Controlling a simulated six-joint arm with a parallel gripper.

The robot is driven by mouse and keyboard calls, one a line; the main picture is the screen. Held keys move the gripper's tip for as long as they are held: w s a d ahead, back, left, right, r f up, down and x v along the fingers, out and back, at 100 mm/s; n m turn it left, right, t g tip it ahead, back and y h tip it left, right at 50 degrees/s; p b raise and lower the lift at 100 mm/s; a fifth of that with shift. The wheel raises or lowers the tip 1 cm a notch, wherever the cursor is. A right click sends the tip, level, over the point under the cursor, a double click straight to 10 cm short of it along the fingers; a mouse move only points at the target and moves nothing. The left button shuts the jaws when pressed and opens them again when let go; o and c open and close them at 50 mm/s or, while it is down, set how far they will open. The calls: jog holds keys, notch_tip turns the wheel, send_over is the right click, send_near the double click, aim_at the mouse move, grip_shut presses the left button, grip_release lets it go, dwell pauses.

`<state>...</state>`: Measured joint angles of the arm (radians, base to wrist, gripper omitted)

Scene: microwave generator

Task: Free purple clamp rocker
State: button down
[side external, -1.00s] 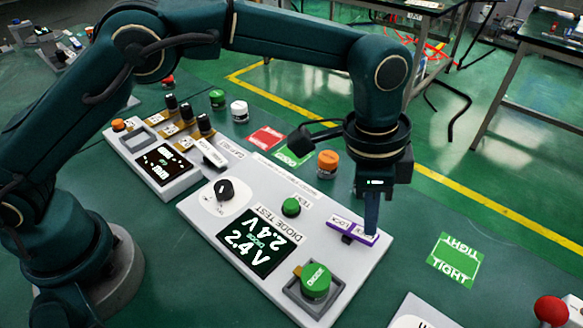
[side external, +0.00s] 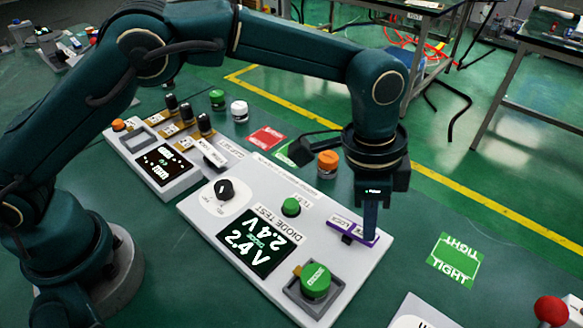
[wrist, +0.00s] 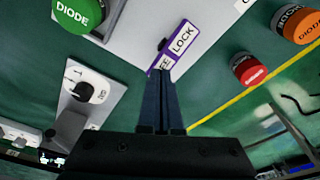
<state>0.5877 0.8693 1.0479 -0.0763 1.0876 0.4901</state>
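The purple-framed clamp rocker (side external: 347,229) sits at the right end of the diode test panel (side external: 318,218). In the side view, my gripper (side external: 370,238) points straight down with its fingertips at the rocker's right end. In the wrist view, the rocker (wrist: 181,44) shows its white LOCK half, and my gripper (wrist: 161,78) covers most of the other half, where only "EE" shows. The two fingers lie side by side, shut with nothing between them. The tips appear to touch the rocker's FREE end.
The panel has a black knob (side external: 224,189), a small green button (side external: 291,206), a screen reading 2.4V (side external: 257,243) and a green DIODE block (side external: 316,281). An orange cap (side external: 328,162) stands behind. A green TIGHT card (side external: 455,258) lies right on clear table.

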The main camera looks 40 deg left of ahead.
jog(key=shift+f, duration=0.4)
jog(key=shift+r, duration=3.6)
jog(key=shift+a, duration=0.1)
jog(key=s+a+r+n+t, duration=0.3)
jog(key=a+r+n, duration=0.2)
jog(key=a+r, duration=0.95)
jog(key=s+a+f+n+t+y, duration=0.1)
jog(key=s+a+f+n, duration=0.6)
jog(key=s+f, duration=0.3)
jog(key=shift+s+a+f+t+y, duration=0.15)
jog(key=shift+s+a+t+y, duration=0.15)
jog(key=shift+s+a, duration=0.65)
